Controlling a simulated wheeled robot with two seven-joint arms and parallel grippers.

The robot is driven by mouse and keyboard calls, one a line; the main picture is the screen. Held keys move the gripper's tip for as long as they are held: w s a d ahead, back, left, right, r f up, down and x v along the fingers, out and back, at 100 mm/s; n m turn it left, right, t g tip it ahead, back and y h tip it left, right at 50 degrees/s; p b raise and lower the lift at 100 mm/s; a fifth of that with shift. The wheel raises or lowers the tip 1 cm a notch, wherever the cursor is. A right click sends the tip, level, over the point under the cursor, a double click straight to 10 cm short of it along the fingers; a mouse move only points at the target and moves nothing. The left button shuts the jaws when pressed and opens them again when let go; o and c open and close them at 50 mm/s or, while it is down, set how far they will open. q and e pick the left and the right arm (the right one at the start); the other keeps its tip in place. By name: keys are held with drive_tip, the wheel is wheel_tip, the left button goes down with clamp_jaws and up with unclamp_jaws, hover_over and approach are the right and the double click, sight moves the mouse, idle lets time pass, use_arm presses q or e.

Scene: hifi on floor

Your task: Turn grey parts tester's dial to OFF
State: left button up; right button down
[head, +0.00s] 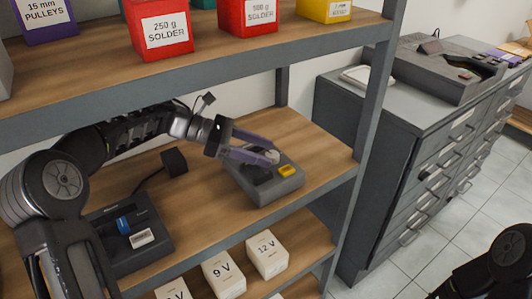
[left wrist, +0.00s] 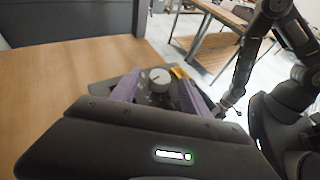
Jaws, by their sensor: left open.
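The grey parts tester (head: 268,188) sits on the middle wooden shelf near its right end, with a yellow part (head: 287,171) on top. Its round pale dial (head: 272,156) is partly hidden by my fingers in the head view. My left gripper (head: 262,154) is open, its purple fingers reaching over the tester around the dial. In the left wrist view the dial (left wrist: 160,77) shows between the two fingers (left wrist: 158,92); contact cannot be told. The dial's markings are too small to read. My right arm shows at the right of the left wrist view, but its fingers cannot be made out.
A dark device (head: 135,240) with a blue part and a black block (head: 174,162) stand left on the same shelf. The upper shelf (head: 190,75) holds labelled bins above my arm. White boxes (head: 222,274) stand below. A shelf post (head: 365,110) and grey drawer cabinet (head: 400,130) are right.

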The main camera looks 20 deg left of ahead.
use_arm(q)
drive_tip(key=shift+x, duration=0.85)
drive_tip(key=shift+c, duration=0.5)
clamp_jaws()
